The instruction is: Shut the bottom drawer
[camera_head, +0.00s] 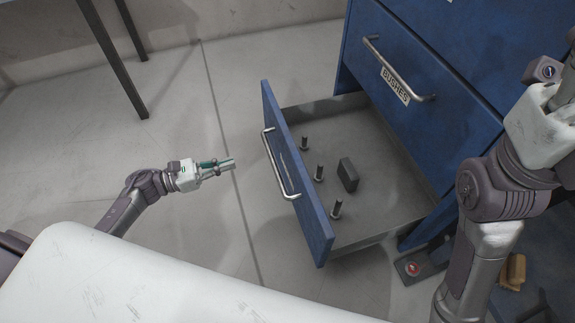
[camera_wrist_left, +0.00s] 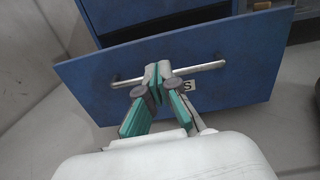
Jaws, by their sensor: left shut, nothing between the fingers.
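The bottom drawer (camera_head: 292,175) of the blue cabinet is pulled out, and its blue front faces left in the head view. Its silver bar handle (camera_head: 281,164) runs along the front. My left gripper (camera_head: 230,164) is shut and empty, to the left of the handle. In the left wrist view the shut fingers (camera_wrist_left: 158,72) overlap the handle (camera_wrist_left: 205,67) and the drawer front (camera_wrist_left: 235,85). Whether they touch it I cannot tell. My right arm shows at the right of the head view, but no right gripper fingers are visible.
Inside the drawer are several dark upright pegs (camera_head: 319,173) and a dark block (camera_head: 348,175). The drawer above, labelled BUSHES (camera_head: 395,86), is closed. A table leg (camera_head: 115,60) stands at the upper left. The floor (camera_head: 190,115) left of the drawer is clear.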

